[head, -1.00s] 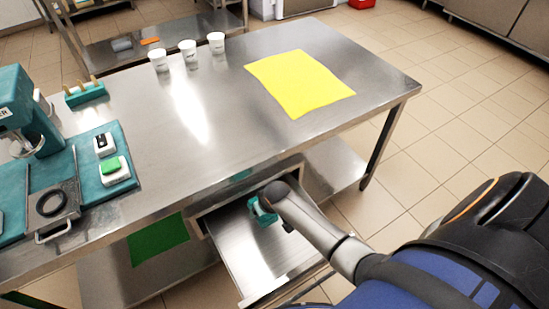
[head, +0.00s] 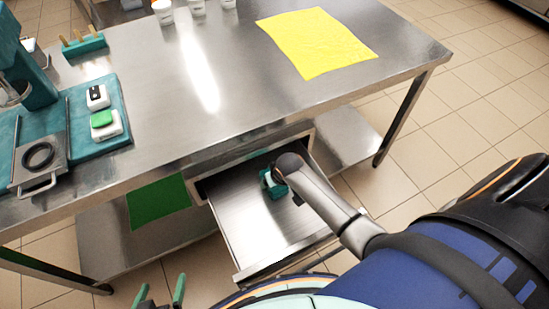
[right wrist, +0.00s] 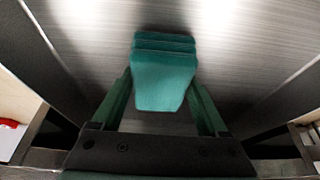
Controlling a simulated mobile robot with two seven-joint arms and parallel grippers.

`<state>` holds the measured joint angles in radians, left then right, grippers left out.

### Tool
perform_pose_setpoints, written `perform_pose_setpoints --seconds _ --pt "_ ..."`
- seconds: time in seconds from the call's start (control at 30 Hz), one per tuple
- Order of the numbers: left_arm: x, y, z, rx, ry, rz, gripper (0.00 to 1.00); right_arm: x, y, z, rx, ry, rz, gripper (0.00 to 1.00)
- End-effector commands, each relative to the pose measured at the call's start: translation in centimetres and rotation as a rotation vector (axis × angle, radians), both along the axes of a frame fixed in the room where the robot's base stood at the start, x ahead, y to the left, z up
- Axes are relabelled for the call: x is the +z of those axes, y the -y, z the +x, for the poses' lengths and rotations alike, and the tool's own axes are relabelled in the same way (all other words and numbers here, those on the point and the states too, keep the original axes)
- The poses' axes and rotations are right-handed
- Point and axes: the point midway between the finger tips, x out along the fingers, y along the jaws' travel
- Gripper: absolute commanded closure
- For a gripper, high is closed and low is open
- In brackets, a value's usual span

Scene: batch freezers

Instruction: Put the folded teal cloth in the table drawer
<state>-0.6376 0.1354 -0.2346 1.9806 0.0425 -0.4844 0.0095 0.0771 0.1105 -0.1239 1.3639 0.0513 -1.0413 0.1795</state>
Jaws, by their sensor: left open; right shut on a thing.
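The table drawer (head: 240,222) is pulled open under the steel table's front edge. My right gripper (head: 272,184) is inside the open drawer, toward its back right. In the right wrist view its green fingers are on either side of the folded teal cloth (right wrist: 165,80), shut on it. The cloth is a stacked, layered bundle above the brushed metal drawer floor; I cannot tell whether it touches the floor. My left gripper (head: 162,294) shows at the bottom edge of the head view, open and empty, apart from the drawer.
A yellow sheet (head: 318,42) lies on the table (head: 240,90). White cups (head: 163,12) stand at the back. A green sheet (head: 158,203) lies left of the drawer, on the lower shelf.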

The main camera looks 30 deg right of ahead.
Motion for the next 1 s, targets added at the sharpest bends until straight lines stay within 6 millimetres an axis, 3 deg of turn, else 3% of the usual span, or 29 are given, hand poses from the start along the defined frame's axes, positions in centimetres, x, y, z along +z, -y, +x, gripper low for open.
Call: perform_pose_setpoints --seconds 0.27,0.3,0.5,0.77,1.0 --pt "-0.4 -0.1 -0.3 -0.002 -0.007 0.003 0.0 -0.5 0.0 0.0 0.0 0.001 0.0 0.78" --pt "-0.4 -0.1 -0.3 -0.002 -0.008 0.004 0.0 -0.5 0.0 0.0 0.0 0.001 0.0 0.21" --pt "-0.5 -0.2 -0.4 -0.001 -0.01 0.005 0.0 -0.4 0.0 0.0 0.0 0.001 0.0 0.0" --pt "-0.4 -0.4 -0.4 0.002 -0.01 0.008 0.0 -0.2 0.0 0.0 0.0 0.001 0.0 0.0" --pt "0.7 -0.8 -0.4 0.01 -0.007 0.014 0.0 2.7 0.0 -0.9 0.0 0.002 0.0 0.0"
